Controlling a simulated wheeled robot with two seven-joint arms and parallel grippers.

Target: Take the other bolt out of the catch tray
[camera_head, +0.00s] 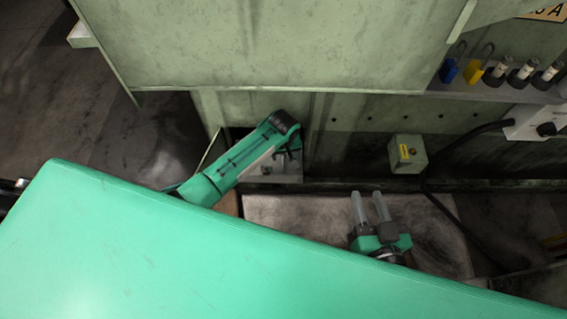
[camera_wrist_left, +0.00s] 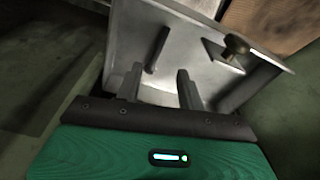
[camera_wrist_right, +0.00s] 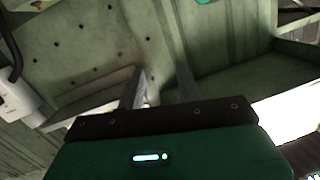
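The catch tray (camera_head: 285,172) is a grey metal tray at the foot of the machine, and its inside fills the top of the left wrist view (camera_wrist_left: 190,65). A dark slim rod (camera_wrist_left: 157,50), perhaps a bolt, lies in it. A brass-coloured round head (camera_wrist_left: 236,46) shows near its right wall; I cannot tell if it is a bolt. My left gripper (camera_head: 294,152) is over the tray, its fingers (camera_wrist_left: 160,82) apart and empty, with the rod ahead between them. My right gripper (camera_head: 370,202) is open and empty, right of the tray.
The green machine housing (camera_head: 270,45) overhangs above the tray. A small box with a yellow label (camera_head: 408,154) is on the machine wall, with a black cable (camera_head: 435,165) beside it. Padlocks (camera_head: 474,70) and dark cylinders (camera_head: 522,72) are on a shelf at the upper right.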

